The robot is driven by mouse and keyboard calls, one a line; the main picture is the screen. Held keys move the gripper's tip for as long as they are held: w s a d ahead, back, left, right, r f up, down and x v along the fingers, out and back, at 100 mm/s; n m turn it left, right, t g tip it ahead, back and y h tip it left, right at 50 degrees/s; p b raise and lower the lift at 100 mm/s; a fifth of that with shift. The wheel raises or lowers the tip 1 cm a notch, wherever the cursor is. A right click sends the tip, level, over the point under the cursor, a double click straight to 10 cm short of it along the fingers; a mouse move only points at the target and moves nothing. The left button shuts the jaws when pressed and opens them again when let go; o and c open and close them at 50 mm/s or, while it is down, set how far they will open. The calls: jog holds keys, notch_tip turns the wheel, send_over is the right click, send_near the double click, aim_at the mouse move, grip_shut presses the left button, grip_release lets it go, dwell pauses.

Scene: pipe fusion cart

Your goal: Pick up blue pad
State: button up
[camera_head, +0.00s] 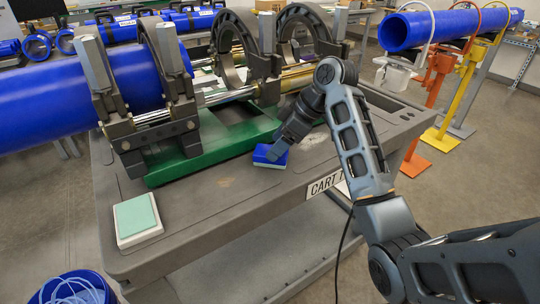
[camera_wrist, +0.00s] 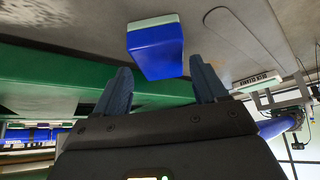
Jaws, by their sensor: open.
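The blue pad (camera_head: 264,155) is a small block with a blue upper part and a pale green-white layer, lying on the grey cart top near its front edge. In the wrist view the blue pad (camera_wrist: 156,52) is just ahead of the fingertips, roughly centred between them. My gripper (camera_head: 279,148) reaches down to the pad from the upper right; in the wrist view my gripper (camera_wrist: 161,68) is open, with no pad between its fingers. Whether a finger touches the pad is unclear in the head view.
A green base (camera_head: 205,150) carrying the clamp machine with a blue pipe (camera_head: 65,95) stands close behind the pad. A pale green pad on a white block (camera_head: 137,219) lies at the cart's left front corner. The cart top (camera_head: 215,195) between them is clear.

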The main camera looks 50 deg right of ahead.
jog(key=shift+x, duration=1.8)
jog(key=c, duration=0.8)
jog(key=shift+c, duration=0.2)
jog(key=shift+r, duration=0.15)
jog(key=shift+r, duration=0.65)
notch_tip(320, 180, up, 3)
jog(key=shift+f, duration=0.15)
jog(key=s+d+r+p, duration=0.4)
jog(key=s+d+r, duration=0.2)
jog(key=s+d, duration=0.1)
jog(key=shift+s+d+r, duration=0.4)
jog(key=shift+d, duration=0.5)
